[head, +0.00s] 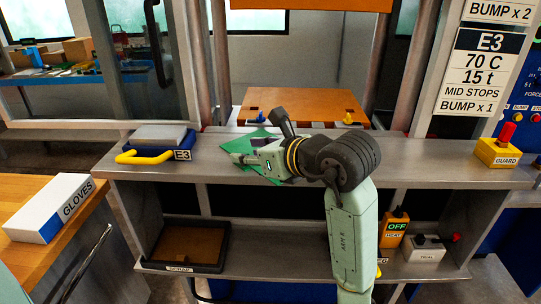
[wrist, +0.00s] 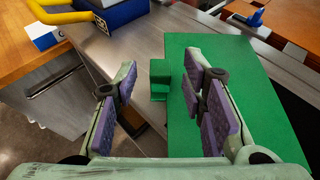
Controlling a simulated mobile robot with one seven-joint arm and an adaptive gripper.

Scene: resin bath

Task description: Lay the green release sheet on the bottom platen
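The green release sheet (head: 236,144) lies flat on the grey metal bench in front of the press. In the wrist view the sheet (wrist: 245,75) fills the right side, with a small green block-like tab (wrist: 160,78) at its left edge. My gripper (head: 248,150) is over the sheet, fingers spread. In the wrist view my gripper (wrist: 162,105) is open and empty, its purple pads on either side of the tab's line, with the tab ahead between them. Contact cannot be told. The bottom platen (head: 305,102) is the orange plate behind the bench, bare on top.
A dark blue block with a yellow handle (head: 140,156), labelled E3, stands on the bench to the left. Press columns flank the platen. A yellow guard switch box (head: 498,152) is at the right. A gloves box (head: 50,208) lies left.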

